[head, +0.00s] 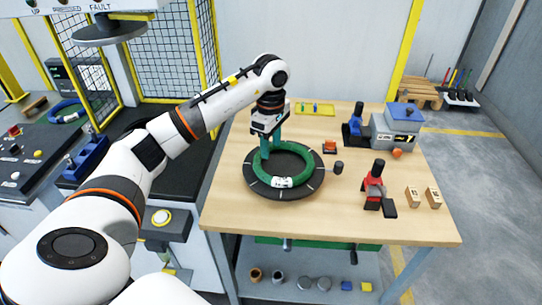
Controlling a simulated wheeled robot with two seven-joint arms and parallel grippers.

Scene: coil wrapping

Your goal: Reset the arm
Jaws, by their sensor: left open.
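My left arm reaches in from the left over the wooden table (230,215). My left gripper (270,150) points down with its fingers at the back-left part of a green coil (309,172). The jaws are open, and I cannot tell whether the fingers touch the coil. The coil lies flat on a dark round turntable (257,186) and has a white label at its front. My right gripper is not in view.
A grey machine (392,128) stands at the table's back right. A red-and-black tool (375,185) and two small wooden blocks (433,197) are at the right. A yellow tray (314,108) lies at the back. A control desk (30,160) and mesh fencing stand left.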

